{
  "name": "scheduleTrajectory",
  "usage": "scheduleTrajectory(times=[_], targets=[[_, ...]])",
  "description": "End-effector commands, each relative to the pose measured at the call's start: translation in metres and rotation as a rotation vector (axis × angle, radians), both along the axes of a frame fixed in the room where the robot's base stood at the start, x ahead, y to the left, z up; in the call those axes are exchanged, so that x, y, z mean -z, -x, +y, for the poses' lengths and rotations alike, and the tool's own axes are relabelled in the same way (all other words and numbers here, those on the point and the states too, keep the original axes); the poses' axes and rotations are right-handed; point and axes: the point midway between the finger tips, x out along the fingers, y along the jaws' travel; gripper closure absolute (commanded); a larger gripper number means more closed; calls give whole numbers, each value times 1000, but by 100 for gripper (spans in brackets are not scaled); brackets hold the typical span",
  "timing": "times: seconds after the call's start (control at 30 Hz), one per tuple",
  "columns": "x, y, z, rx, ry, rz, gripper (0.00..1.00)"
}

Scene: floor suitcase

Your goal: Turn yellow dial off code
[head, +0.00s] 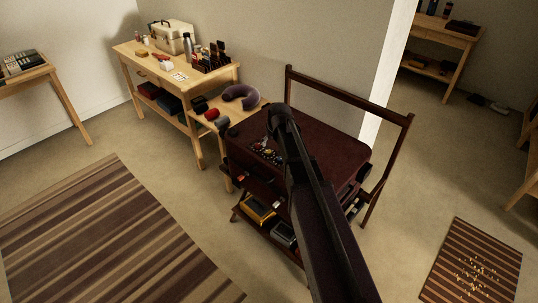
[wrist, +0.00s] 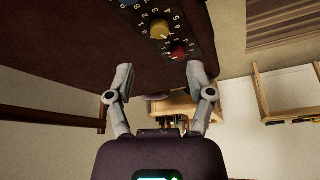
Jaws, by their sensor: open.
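The dark red suitcase (head: 335,145) lies on a wooden rack. Its lock panel with coloured dials (head: 266,153) shows on its near left part, partly hidden by my arm. In the wrist view the yellow dial (wrist: 160,29) sits on the suitcase face with printed digits around it. A red dial (wrist: 178,54) is to its lower right and a blue dial (wrist: 130,3) is cut by the top edge. My gripper (wrist: 160,76) is open and empty, its fingertips apart from the dials. In the head view my gripper (head: 272,138) is over the panel and small.
The rack's tall wooden frame (head: 348,93) rises behind the suitcase. Lower shelves hold a yellow item (head: 258,209) and other things. A wooden table (head: 128,50) with a toolbox stands at the back left. A neck pillow (head: 241,96) lies close by. Striped rugs cover the floor.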

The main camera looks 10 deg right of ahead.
Motion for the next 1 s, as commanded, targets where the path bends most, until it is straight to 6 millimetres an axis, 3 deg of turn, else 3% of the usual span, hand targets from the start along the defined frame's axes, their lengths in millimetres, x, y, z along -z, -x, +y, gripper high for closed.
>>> scheduleTrajectory(times=[0.6,1.0], targets=[[52,-21,2,1,1,0,31],[70,-28,3,2,0,-1,31]])
